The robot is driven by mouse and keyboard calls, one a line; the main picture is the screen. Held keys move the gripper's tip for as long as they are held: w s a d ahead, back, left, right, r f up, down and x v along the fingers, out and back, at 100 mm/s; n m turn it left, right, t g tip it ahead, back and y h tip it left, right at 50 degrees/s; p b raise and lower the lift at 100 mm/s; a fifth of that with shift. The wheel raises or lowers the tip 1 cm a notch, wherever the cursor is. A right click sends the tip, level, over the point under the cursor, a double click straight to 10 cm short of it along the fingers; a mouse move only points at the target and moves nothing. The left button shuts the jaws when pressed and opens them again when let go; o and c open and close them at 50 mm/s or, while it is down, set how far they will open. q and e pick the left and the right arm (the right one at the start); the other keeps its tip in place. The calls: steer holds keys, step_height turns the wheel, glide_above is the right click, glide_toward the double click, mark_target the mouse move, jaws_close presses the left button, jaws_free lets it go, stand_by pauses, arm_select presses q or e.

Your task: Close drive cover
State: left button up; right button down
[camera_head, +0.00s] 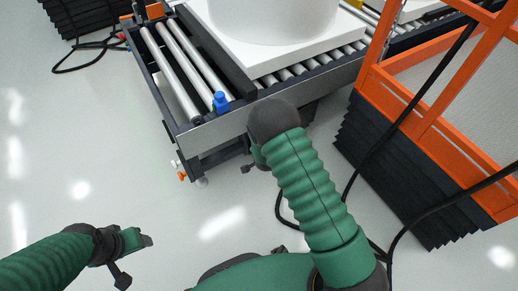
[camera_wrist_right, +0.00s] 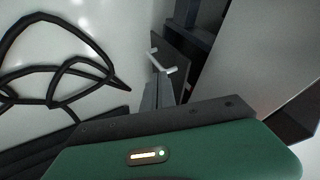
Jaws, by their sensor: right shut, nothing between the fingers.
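A dark flat panel (camera_wrist_right: 178,48) with a pale bar handle (camera_wrist_right: 168,67) shows in the right wrist view, beside a grey frame; it looks like the drive cover, tilted out from the frame. My right gripper (camera_wrist_right: 160,88) is shut and empty, its tips close to the handle; whether they touch it I cannot tell. In the head view my right forearm hides that gripper and the cover below the conveyor (camera_head: 222,125). My left gripper (camera_head: 146,240) hangs over the bare floor at the lower left, away from the conveyor; its finger gap is too small to make out.
A white round tank (camera_head: 272,18) on a white base (camera_head: 268,56) stands on the conveyor rollers. A blue knob (camera_head: 220,101) sits on the frame's edge. An orange-framed fence with black bellows (camera_head: 385,170) is at the right. Black cables (camera_wrist_right: 60,75) loop nearby. Floor is free at left.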

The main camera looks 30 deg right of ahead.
steer(key=w+d+f+b, duration=0.2)
steer(key=w+f+b, duration=0.5)
steer(key=w, duration=0.2)
steer(key=shift+f+b, duration=0.25)
steer(key=shift+b, duration=0.15)
steer(key=shift+s, duration=0.1)
